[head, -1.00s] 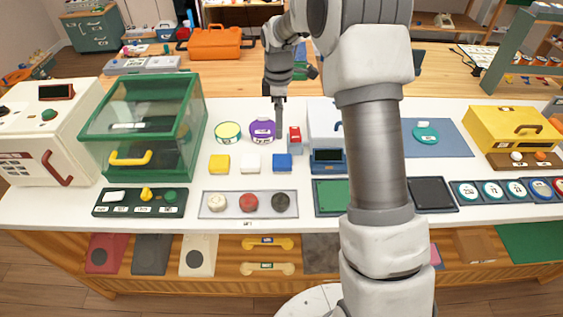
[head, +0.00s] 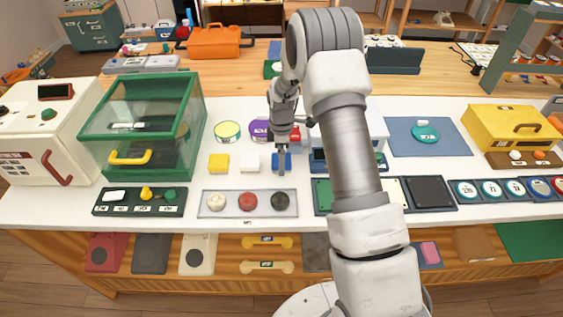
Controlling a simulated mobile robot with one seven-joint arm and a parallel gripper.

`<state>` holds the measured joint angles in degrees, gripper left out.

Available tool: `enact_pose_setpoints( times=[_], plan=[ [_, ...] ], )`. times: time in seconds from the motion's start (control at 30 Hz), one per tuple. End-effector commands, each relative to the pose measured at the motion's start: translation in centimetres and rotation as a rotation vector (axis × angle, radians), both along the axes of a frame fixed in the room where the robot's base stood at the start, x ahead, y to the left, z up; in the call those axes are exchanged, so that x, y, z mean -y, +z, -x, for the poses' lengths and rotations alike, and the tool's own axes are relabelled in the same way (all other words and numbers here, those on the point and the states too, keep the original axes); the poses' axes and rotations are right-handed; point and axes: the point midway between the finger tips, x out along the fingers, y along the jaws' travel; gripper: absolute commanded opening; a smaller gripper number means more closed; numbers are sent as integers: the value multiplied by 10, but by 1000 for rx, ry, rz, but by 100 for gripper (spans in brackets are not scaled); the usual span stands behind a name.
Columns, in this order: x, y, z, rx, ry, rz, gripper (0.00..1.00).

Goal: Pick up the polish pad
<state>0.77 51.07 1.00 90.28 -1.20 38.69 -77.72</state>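No readable label shows which item is the polish pad. Three small pad-like blocks stand in a row on the white table: a yellow block (head: 219,163), a white block (head: 250,163) and a blue block (head: 275,164). My gripper (head: 282,172) points down at the blue block and covers its middle. I cannot tell whether it touches the block or hovers over it. The fingers look like one thin bar from here, so their opening does not show.
A purple round tin (head: 258,130) and a red item (head: 295,135) stand just behind my gripper. A grey tray (head: 232,205) with three round knobs lies in front. The green glass-sided box (head: 145,125) stands to the left. My arm hides part of the table's right half.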

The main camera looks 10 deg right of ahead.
Motion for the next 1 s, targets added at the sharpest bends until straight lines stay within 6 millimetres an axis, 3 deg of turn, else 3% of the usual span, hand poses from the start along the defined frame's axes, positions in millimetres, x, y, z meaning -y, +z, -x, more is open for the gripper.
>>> enact_pose_setpoints(
  times=[0.33, 0.77, 1.0],
  plan=[
    [0, -9, 0, 1, 0, 0, 98],
    [0, -9, 0, 1, 0, 0, 21],
    [0, -7, -1, 2, 0, 0, 20]
  ],
)
